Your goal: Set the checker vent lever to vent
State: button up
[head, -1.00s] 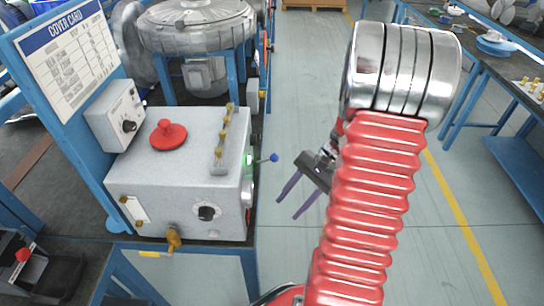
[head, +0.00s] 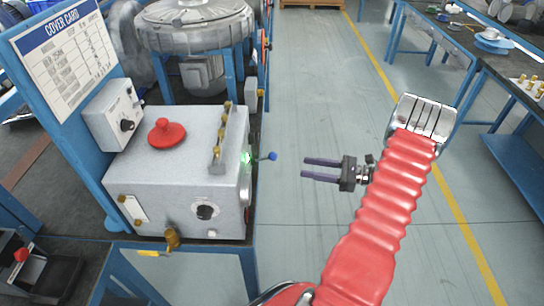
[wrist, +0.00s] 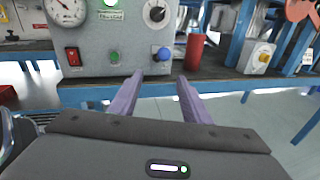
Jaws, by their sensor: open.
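The checker (head: 180,180) is a grey box on the bench at left. Its lever with a blue ball knob (head: 272,156) sticks out from its right side, beside a green part. In the wrist view the checker's panel (wrist: 90,62) faces me, and the blue ball (wrist: 162,54) lies just beyond and between my fingertips. The lever's shaft is hidden behind the ball there, and I cannot read its position. My gripper (head: 305,169) is open and empty, with purple fingers pointing left at the lever. A gap separates the fingertips (wrist: 160,77) from the ball.
The panel also carries a gauge (wrist: 66,10), a red switch (wrist: 73,57), a green button (wrist: 114,57) and a black dial (wrist: 156,12). A red cylinder (wrist: 194,50) stands right of the panel. The floor (head: 310,240) between the benches is clear.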

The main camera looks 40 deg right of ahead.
aim_at(273, 156)
jog(key=shift+w+d+r+m+t, duration=0.15)
jog(key=shift+r, duration=0.25)
jog(key=shift+w+d+r+m+t, duration=0.1)
jog(key=shift+d+r+m+t, duration=0.05)
jog(key=shift+r, duration=0.2)
jog(key=x, duration=1.4)
jog(key=shift+s, duration=0.15)
grip_shut()
jog(key=shift+a, duration=0.1)
